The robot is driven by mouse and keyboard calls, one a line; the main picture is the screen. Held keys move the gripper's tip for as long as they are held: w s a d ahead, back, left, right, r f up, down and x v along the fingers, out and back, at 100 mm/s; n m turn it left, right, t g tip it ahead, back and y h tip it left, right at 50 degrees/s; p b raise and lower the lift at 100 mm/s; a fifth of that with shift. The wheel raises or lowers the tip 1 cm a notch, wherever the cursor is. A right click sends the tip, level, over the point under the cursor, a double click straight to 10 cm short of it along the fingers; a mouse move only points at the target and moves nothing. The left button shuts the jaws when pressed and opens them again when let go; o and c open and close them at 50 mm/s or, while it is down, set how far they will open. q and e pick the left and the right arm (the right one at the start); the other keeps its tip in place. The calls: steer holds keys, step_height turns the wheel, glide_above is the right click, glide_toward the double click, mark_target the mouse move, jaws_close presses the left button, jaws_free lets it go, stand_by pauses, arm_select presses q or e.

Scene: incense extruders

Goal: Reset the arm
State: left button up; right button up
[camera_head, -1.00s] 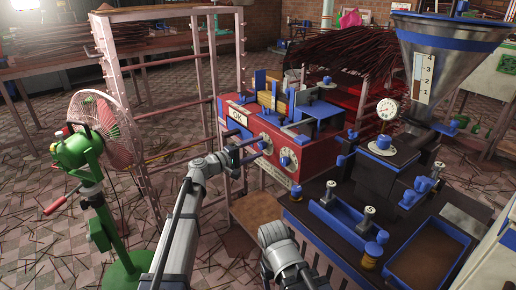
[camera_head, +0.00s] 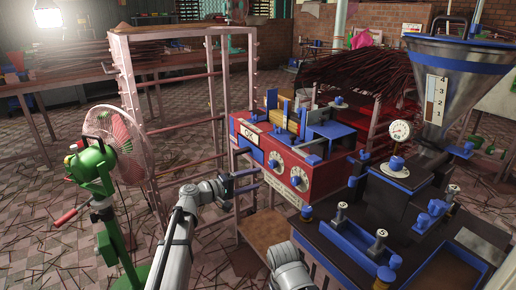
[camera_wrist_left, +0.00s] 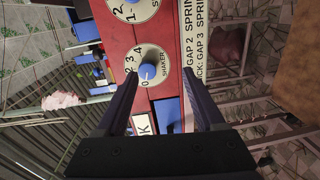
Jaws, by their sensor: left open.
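My left gripper (camera_head: 248,178) is open and empty in front of the red machine (camera_head: 318,178). In the left wrist view its two dark fingers (camera_wrist_left: 163,105) stand apart, with nothing between them touching. Past the fingertips is the white shaker dial (camera_wrist_left: 148,72) with a blue knob on the red panel, and a second dial (camera_wrist_left: 133,8) is cut off at the top edge. Both dials also show in the head view, the nearer to the gripper (camera_head: 275,160) and the other (camera_head: 297,179). Part of my right arm shows at the bottom, but its gripper is not visible.
A green fan (camera_head: 98,170) stands left beside a pinkish metal rack (camera_head: 135,125). A dark bench (camera_head: 335,262) with a blue tray (camera_head: 357,250) and a large funnel hopper (camera_head: 455,75) are on the right. Incense sticks litter the floor.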

arm_select(q)
steer(key=s+f+m+g+y, duration=0.5)
steer(key=s+f+g+y, duration=0.1)
steer(key=s+f, duration=0.85)
steer(key=s+a+f+m+g+y, duration=0.1)
steer(key=s+a+f+y, duration=0.25)
steer(key=s+a, duration=0.2)
steer(key=s+a+f+g+y, duration=0.2)
steer(key=s+a+y, duration=0.25)
steer(key=s, duration=0.25)
steer(key=s+d+m+y, duration=0.1)
steer(key=s+d+m, duration=0.4)
steer(key=d, duration=0.4)
step_height(320, 180, up, 32)
steer(key=s+p, duration=0.1)
steer(key=p, duration=3)
steer(key=shift+d+f+n+g+p, duration=0.15)
steer(key=shift+d+n+g+p, duration=0.15)
steer(key=shift+n+g, duration=0.1)
steer(key=shift+s, duration=0.1)
